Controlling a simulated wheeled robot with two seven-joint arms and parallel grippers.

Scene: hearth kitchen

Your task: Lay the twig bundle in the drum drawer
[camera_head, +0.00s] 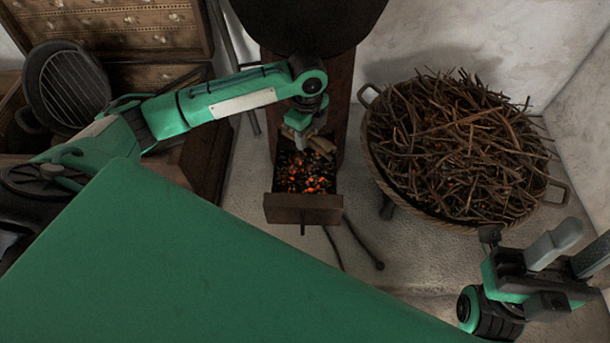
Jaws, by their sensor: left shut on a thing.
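The drum drawer (303,209) is pulled out at the foot of the dark drum stove, with glowing orange embers and dark coals inside. My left gripper (304,141) reaches down over the back part of the drawer. It is shut on the twig bundle (322,145), a small light-brown piece showing on both sides of the fingers. The gripper hides the bundle's middle, and I cannot tell whether it touches the embers. My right gripper (535,245) is at the lower right, away from the drawer, and its jaw opening is unclear.
A large round basket (378,165) heaped with loose twigs (460,145) stands right of the drawer. The dark drum (310,22) hangs over the drawer's back. A wooden chest (130,30) and a round grill pan (68,85) are at left. Thin rods lie on the floor before the drawer.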

